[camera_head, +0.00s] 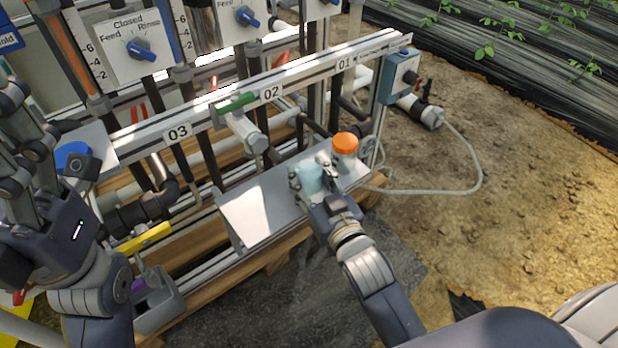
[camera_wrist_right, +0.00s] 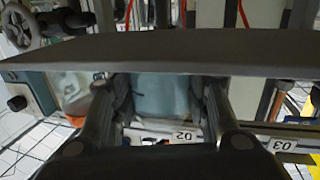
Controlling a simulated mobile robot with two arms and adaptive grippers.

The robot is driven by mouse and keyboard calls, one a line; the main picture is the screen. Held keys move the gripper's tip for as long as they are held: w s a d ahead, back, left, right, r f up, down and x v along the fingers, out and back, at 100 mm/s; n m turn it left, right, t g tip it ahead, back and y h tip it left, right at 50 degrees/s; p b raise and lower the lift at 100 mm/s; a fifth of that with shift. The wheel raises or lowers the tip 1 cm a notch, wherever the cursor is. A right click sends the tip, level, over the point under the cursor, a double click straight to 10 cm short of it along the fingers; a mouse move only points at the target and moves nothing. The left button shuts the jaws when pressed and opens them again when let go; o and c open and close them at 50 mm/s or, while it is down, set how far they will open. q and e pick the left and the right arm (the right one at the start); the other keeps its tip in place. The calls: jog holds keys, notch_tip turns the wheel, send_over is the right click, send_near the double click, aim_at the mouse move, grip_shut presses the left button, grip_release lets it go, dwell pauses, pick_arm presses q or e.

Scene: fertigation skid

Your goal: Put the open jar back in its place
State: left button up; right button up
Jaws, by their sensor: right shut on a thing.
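In the head view, my right gripper (camera_head: 318,178) is shut on a light-blue jar (camera_head: 311,181) at the right end of the grey shelf (camera_head: 258,212). In the right wrist view, the jar (camera_wrist_right: 160,98) sits between the two fingers, and the shelf edge (camera_wrist_right: 160,52) crosses close by. The jar's mouth is not clear, and I cannot tell whether its base touches the shelf. My left gripper (camera_head: 52,155) is at the left edge, close to a round blue lid-like thing (camera_head: 72,154). I cannot tell whether it holds it.
A jar with an orange lid (camera_head: 345,144) stands just right of the held jar. The rail (camera_head: 225,102) with labels 01, 02 and 03 runs behind. The shelf's left part is bare.

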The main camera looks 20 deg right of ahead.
dwell(0.3)
jog(key=o, duration=1.1)
jog(key=shift+o, duration=0.2)
